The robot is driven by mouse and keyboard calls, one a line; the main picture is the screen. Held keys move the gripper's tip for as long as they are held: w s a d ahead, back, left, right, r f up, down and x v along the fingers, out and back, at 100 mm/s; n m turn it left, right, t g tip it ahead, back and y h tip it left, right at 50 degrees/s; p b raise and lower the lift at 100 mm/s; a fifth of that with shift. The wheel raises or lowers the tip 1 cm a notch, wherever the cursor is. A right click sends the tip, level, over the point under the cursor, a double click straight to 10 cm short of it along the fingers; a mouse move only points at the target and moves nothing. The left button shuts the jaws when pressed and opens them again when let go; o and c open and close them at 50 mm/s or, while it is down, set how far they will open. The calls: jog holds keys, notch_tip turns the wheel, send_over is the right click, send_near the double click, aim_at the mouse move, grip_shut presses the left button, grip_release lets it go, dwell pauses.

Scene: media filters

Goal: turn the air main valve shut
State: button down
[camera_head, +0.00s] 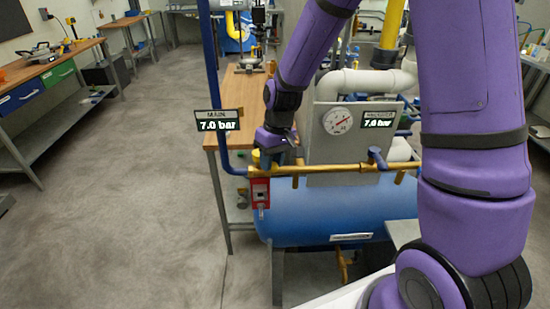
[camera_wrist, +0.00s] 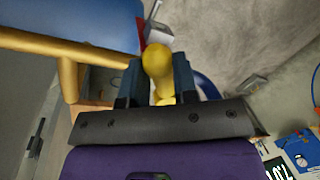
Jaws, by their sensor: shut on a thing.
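The air main valve's yellow handle (camera_wrist: 157,62) sits between the two dark fingers of my gripper (camera_wrist: 158,82) in the wrist view. The fingers are shut on it, one on each side. In the head view my gripper (camera_head: 268,150) is at the left end of the brass pipe (camera_head: 325,169), and a bit of the yellow handle (camera_head: 255,158) shows beside it. The valve body is mostly hidden by the gripper. The sign marked MAIN (camera_head: 217,122) reads 7.0 bar.
A blue tank (camera_head: 325,205) lies below the pipe. A red tag (camera_head: 260,192) hangs under the valve. A panel with a round gauge (camera_head: 338,121) and a second display (camera_head: 378,119) stand to the right. A blue upright pipe (camera_head: 211,70) is close on the left. Floor at left is clear.

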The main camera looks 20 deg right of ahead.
jog(key=shift+s+a+m+t, duration=0.15)
jog(key=shift+a+m, duration=0.4)
jog(key=shift+m, duration=0.65)
jog(key=shift+w+a+m+t, duration=0.1)
jog(key=shift+a+m+t, duration=0.15)
jog(key=shift+a+m, duration=0.65)
jog(key=shift+s+a+m+t, duration=0.1)
jog(key=shift+a+m+t, duration=0.1)
jog(key=shift+m, duration=1.3)
jog(key=c, duration=0.9)
grip_release()
notch_tip(320, 180, up, 11)
jog(key=d, duration=0.2)
jog(key=shift+s+f, duration=0.2)
jog(key=shift+s, duration=0.05)
